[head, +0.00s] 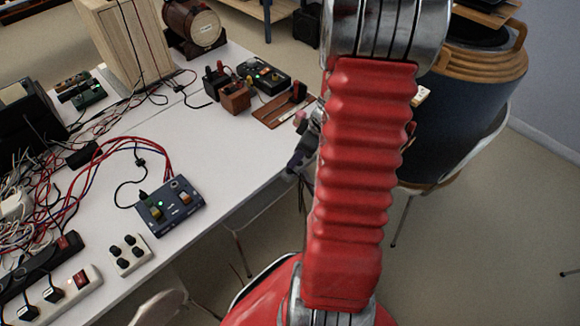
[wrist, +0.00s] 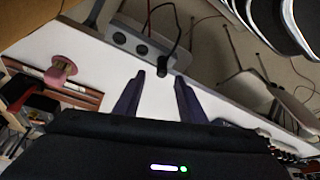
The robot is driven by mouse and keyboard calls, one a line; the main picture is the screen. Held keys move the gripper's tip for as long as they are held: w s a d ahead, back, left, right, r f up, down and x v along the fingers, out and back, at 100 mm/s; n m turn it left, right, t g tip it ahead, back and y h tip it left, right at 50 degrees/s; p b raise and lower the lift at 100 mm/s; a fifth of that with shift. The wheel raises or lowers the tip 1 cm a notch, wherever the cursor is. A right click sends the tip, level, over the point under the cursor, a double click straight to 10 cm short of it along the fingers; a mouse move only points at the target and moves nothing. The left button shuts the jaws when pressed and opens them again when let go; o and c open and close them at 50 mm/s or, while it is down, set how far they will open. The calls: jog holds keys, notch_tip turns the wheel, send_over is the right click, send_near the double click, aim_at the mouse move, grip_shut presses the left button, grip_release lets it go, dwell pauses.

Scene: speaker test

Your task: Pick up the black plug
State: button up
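In the wrist view, a small black plug-like piece (wrist: 163,66) on a black cable lies at the edge of the white table (wrist: 112,62), beside a grey box with round black sockets. My gripper (wrist: 158,84) is open, its two dark fingers apart with bare white tabletop between them. The black piece is just beyond the fingertips, and nothing is held. In the head view, my gripper (head: 297,160) shows only in part at the table's right edge; my red arm hides the rest. Black plugs (head: 53,294) also sit in a white power strip (head: 86,283) at lower left.
A wooden board (wrist: 85,95) with a pink knob (wrist: 62,68) lies left of my gripper in the wrist view. In the head view, a blue control box (head: 171,208) and tangled wires (head: 40,180) cover the table's left. A dark barrel (head: 455,110) stands right of my arm.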

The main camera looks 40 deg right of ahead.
jog(key=shift+w+f, duration=0.1)
jog(key=shift+f, duration=0.1)
jog(key=shift+a, duration=0.1)
jog(key=shift+x, duration=2.6)
jog(key=shift+a, duration=0.15)
grip_shut()
